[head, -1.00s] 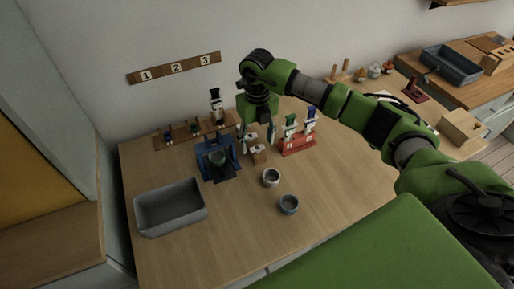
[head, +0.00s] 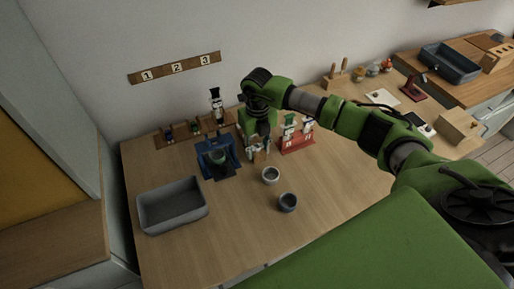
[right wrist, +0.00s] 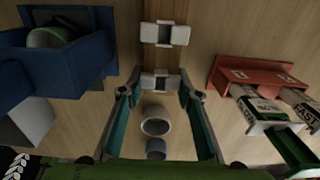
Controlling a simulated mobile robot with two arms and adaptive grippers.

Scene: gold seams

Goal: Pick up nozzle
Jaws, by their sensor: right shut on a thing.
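Two white nozzle-like pieces sit on a narrow wooden holder (right wrist: 172,55). The nearer white piece (right wrist: 158,80) lies between the fingertips of my right gripper (right wrist: 158,91) in the right wrist view, and the gripper is shut on it. The farther white piece (right wrist: 165,34) stands apart, beyond the fingers. In the head view my right gripper (head: 259,146) reaches down to the table between the blue stand and the red rack, hiding most of the holder. Whether the held piece is lifted off the holder I cannot tell. My left gripper is not in view.
A blue stand (head: 213,153) with a round green-tinted vessel is left of the gripper. A red rack (head: 297,144) with tubes is close on the right. A white cup (head: 271,175) and a grey cup (head: 288,202) stand in front. A grey tray (head: 172,206) lies at left.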

